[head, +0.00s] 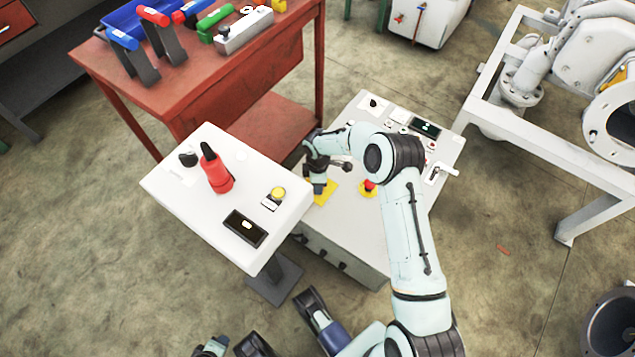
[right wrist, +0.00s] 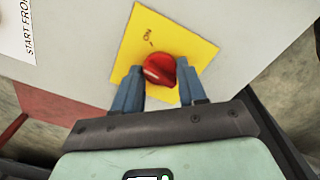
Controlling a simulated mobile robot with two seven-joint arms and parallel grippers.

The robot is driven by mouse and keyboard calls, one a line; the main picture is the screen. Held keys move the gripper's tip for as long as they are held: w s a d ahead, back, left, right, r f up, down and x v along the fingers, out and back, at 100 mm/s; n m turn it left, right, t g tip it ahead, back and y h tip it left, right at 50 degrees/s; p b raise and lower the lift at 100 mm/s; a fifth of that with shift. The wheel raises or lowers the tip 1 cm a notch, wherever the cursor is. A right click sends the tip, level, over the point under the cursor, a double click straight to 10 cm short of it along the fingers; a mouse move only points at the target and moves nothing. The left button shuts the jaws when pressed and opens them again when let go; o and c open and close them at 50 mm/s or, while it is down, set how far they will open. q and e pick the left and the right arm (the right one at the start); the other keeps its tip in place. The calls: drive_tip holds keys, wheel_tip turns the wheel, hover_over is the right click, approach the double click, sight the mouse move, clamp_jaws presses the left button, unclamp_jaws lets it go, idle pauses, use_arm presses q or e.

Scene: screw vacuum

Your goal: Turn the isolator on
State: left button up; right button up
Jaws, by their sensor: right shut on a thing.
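The isolator is a red rotary knob (right wrist: 160,72) on a yellow square plate (right wrist: 193,50) in the right wrist view. The letters ON and a small mark are printed on the plate above the knob. A pale stripe shows on the knob's left part. My right gripper (right wrist: 162,88) has its blue fingers on either side of the knob, shut on it. In the head view, the right gripper (head: 319,186) reaches down to the yellow plate (head: 329,193) on the grey control cabinet and hides the knob. I cannot make out my left gripper; only dark arm parts show at the bottom edge.
A red emergency button (head: 369,186) sits on the cabinet (head: 345,238) right of the gripper. A white pedestal panel (head: 170,205) with a red-handled control (head: 216,172) stands close on the left. A red tool table (head: 190,105) is behind; a white pipe frame (head: 530,140) stands right.

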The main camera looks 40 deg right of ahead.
drive_tip(key=m, duration=0.3)
drive_tip(key=shift+m, duration=0.3)
use_arm(q)
drive_tip(key=shift+s+a+f+b, duration=0.1)
drive_tip(key=shift+a+f+b, duration=0.1)
drive_tip(key=shift+f, duration=0.15)
drive_tip(key=shift+a+f+b, duration=0.1)
drive_tip(key=shift+f+b, duration=0.1)
drive_tip(key=shift+f, duration=0.1)
use_arm(e)
drive_tip(key=shift+m, duration=1.8)
drive_tip(key=o, duration=1.1)
drive_tip(key=shift+c, duration=0.2)
wheel_tip(320, 180, up, 5)
drive_tip(key=shift+w+f+p, duration=0.1)
drive_tip(key=shift+f+p, duration=0.1)
drive_tip(key=shift+p, duration=0.4)
use_arm(q)
drive_tip(key=shift+g+h, duration=0.3)
drive_tip(key=shift+g, duration=0.2)
drive_tip(key=s+d+r+p, duration=0.2)
drive_tip(key=s+r, duration=0.1)
drive_tip(key=shift+s+d+r, duration=0.1)
drive_tip(key=shift+d+r, duration=0.05)
drive_tip(key=shift+r, duration=0.15)
use_arm(e)
wheel_tip(320, 180, up, 9)
